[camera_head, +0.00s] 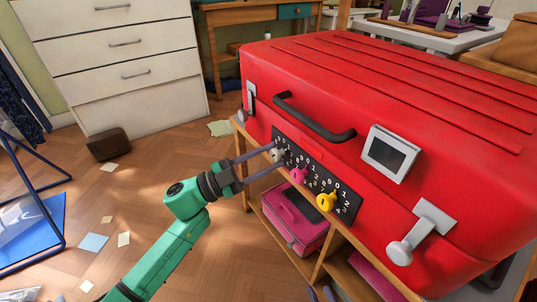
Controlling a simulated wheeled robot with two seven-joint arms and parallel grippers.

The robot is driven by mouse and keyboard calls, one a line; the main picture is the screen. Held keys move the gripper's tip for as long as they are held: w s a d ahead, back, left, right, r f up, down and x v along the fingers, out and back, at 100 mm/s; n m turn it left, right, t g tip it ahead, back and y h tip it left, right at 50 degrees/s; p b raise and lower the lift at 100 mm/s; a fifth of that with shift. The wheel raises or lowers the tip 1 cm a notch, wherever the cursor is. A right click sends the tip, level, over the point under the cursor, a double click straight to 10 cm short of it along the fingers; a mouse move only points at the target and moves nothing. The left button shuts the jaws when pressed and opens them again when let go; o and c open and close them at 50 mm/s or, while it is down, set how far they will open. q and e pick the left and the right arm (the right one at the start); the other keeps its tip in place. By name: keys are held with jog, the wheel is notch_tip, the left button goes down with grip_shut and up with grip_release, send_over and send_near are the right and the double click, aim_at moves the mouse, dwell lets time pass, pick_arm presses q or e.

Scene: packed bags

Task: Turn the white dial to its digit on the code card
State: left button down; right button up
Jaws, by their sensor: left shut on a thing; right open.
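A large red suitcase (440,120) has a black panel (312,165) on its front with three dials and white digits around each. The white dial (276,155) is at the panel's left end, with a pink dial (299,175) and a yellow dial (326,201) to its right. My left gripper (274,155) is shut on the white dial, one finger on either side. The fingers partly hide the dial, and its setting cannot be read. My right gripper (320,294) shows only its fingertips at the bottom edge, apart and empty. I see no readable code card.
The suitcase has a black handle (310,118), a white-framed grey window (389,153) and a latch (418,235) at the right. It rests on a wooden shelf unit (335,252) with a pink case (295,218) below. Papers lie on the floor, and a white drawer unit (125,45) stands behind.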

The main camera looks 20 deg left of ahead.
pick_arm(q)
jog(key=m+g, duration=0.1)
jog(key=m, duration=0.1)
jog(key=m+g+p, duration=0.1)
jog(key=m, duration=0.1)
jog(key=shift+a+r+m, duration=0.1)
jog(key=shift+r+m, duration=0.1)
jog(key=shift+m, duration=0.1)
jog(key=m, duration=0.2)
jog(key=m+g+p, duration=0.1)
jog(key=m, duration=0.1)
jog(key=shift+g+y, duration=0.3)
jog(key=m+y+p, duration=0.1)
jog(key=m, duration=0.1)
jog(key=shift+r+m+g, duration=0.1)
jog(key=shift+m+g, duration=0.2)
jog(key=shift+m+p, duration=0.3)
jog(key=shift+m, duration=0.4)
jog(key=shift+m+y, duration=0.6)
jog(key=shift+m, duration=0.1)
pick_arm(e)
jog(key=shift+n+g, duration=0.3)
jog(key=shift+g, duration=0.2)
jog(key=shift+d+r, duration=0.1)
jog(key=shift+r, duration=2.4)
pick_arm(q)
jog(key=shift+p, duration=0.3)
pick_arm(e)
jog(key=shift+r, duration=0.1)
